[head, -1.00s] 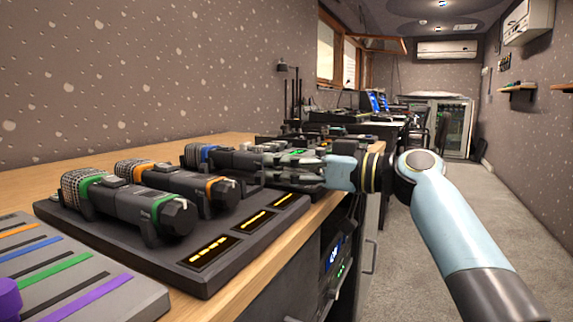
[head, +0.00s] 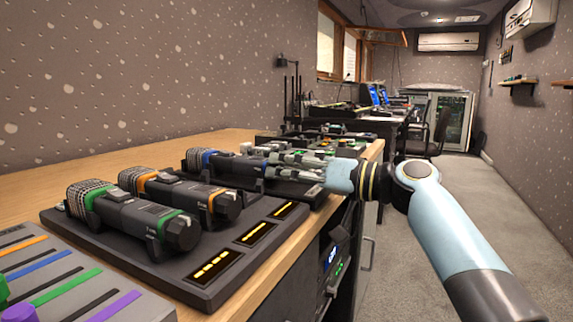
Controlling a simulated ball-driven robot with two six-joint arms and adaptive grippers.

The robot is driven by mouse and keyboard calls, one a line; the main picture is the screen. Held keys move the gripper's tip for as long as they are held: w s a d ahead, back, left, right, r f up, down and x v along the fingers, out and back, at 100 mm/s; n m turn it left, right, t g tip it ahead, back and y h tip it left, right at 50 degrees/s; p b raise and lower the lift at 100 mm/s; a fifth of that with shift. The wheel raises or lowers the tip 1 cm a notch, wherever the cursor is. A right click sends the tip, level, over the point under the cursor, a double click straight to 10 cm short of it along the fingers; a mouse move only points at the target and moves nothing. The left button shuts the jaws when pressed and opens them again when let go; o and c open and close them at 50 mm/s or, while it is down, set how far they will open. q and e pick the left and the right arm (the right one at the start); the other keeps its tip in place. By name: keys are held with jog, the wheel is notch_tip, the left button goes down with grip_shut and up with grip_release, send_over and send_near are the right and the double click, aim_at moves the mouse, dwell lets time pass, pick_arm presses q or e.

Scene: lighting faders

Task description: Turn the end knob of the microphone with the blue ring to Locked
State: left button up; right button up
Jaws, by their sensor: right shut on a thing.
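Three dark microphones lie side by side in cradles on a black dock (head: 131,262). The farthest microphone (head: 232,165) has a blue ring beside its mesh head. My right gripper (head: 272,164) is shut on the end knob of the blue-ring microphone, at the end facing right. The fingers hide the knob, so its setting cannot be read. The orange-ring microphone (head: 180,192) lies in the middle and the green-ring microphone (head: 130,217) is nearest. My left gripper is not in view.
Small displays with yellow bars (head: 216,266) line the dock's right edge. A grey fader panel (head: 75,298) with coloured strips lies at the front left. The wooden desk (head: 250,288) ends at right, with open floor beyond. More equipment stands behind my right gripper.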

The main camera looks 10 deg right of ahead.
jog(key=o, duration=1.2)
jog(key=shift+c, duration=0.2)
jog(key=v, duration=1.2)
